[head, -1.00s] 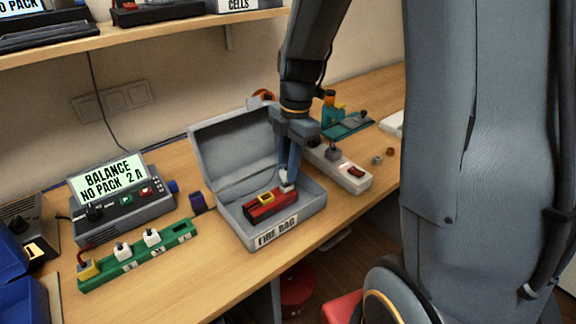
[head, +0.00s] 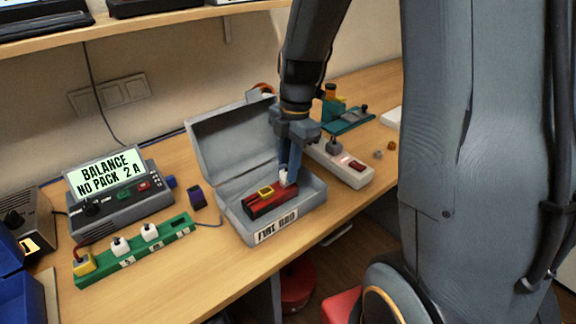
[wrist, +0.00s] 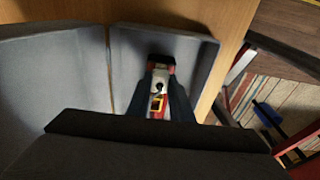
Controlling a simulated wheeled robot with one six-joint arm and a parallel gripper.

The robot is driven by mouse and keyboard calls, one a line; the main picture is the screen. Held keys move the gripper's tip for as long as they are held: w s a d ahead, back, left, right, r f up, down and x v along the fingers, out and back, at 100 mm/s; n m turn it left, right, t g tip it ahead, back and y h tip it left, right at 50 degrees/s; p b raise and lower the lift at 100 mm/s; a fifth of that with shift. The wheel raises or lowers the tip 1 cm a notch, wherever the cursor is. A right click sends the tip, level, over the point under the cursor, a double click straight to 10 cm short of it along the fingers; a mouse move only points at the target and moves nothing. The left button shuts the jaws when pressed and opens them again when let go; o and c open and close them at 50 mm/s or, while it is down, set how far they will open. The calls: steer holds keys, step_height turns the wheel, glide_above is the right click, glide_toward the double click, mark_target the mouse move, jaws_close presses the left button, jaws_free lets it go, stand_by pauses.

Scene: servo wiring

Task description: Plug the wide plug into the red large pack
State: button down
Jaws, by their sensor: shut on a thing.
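The red large pack (head: 262,206) lies in the open grey fire bag box (head: 233,222), with a yellow-framed socket on its top. My gripper (head: 288,178) reaches down into the box and is shut on a white plug (head: 284,175) at the right end of the pack. The plug also shows in the wrist view (wrist: 160,67), between my fingers and against the pack's far end. I cannot tell whether it is seated or only touching. The fingers hide part of the plug and pack.
A green strip (head: 135,258) with white plugs and a yellow plug lies at left, before the balance charger (head: 120,205). A small purple block (head: 196,199) stands left of the box. A white power strip (head: 345,171) lies to the right. The box's raised lid (head: 232,138) stands behind.

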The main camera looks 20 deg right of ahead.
steer(key=c, duration=1.5)
jaws_free()
steer(key=shift+w+d+r+b, duration=0.15)
steer(key=shift+r+b, duration=0.1)
steer(key=shift+r, duration=1)
steer(key=shift+s+d+r+b, duration=0.15)
steer(key=shift+r+b, duration=0.15)
steer(key=shift+r, duration=1)
steer(key=shift+w+d+r+b, duration=0.15)
steer(key=shift+r+b, duration=0.1)
steer(key=shift+r, duration=1)
